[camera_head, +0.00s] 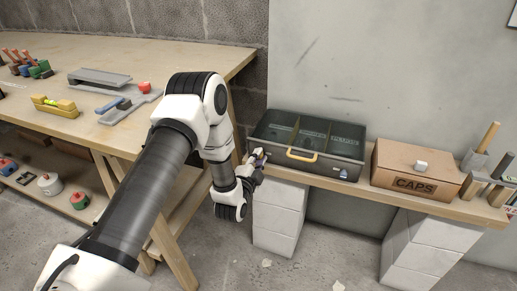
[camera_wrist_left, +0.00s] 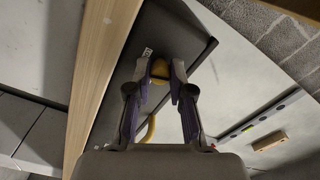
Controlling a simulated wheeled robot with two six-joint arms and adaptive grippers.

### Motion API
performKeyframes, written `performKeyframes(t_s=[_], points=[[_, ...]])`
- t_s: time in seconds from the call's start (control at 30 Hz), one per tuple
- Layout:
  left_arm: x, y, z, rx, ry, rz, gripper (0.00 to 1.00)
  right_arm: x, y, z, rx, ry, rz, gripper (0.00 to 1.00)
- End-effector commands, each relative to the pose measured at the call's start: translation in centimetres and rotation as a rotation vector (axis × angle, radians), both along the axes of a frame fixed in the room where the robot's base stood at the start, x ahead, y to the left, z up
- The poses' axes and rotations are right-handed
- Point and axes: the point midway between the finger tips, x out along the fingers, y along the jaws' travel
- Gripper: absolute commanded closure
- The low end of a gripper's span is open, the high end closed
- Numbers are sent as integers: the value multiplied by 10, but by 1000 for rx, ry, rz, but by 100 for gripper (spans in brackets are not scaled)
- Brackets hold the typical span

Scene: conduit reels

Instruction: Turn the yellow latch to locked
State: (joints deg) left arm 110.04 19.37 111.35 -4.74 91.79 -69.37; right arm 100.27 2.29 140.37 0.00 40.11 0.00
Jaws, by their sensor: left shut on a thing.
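My left gripper (camera_head: 258,158) is at the left end of the case's front. In the left wrist view, the fingers of my left gripper (camera_wrist_left: 160,75) are shut on the yellow latch (camera_wrist_left: 160,66), one finger on each side. The latch is hidden behind the gripper in the head view, and I cannot tell its angle. The yellow handle (camera_wrist_left: 150,129) also shows in the left wrist view. My right gripper is not in view.
A cardboard box (camera_head: 418,172) marked CAPS stands to the right of the case. The shelf (camera_head: 395,194) rests on pale blocks. A wooden workbench (camera_head: 180,58) with tools stands to the left. A grey wall rises behind the case.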

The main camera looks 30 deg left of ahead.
Motion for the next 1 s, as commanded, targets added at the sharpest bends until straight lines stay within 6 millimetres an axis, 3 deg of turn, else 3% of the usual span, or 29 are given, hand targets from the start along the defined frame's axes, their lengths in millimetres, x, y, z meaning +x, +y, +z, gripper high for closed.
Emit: performKeyframes(t_s=[0.03, 0.3, 0.97, 1.0], points=[[-1, -1, 4, 35, 13, -1, 100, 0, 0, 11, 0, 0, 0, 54], [0, 0, 2, 190, 48, 0, 100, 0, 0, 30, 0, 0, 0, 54], [0, 0, -2, 261, 65, -1, 100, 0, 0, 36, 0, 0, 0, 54], [0, 0, -2, 261, 65, -1, 76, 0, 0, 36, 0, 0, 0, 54]])
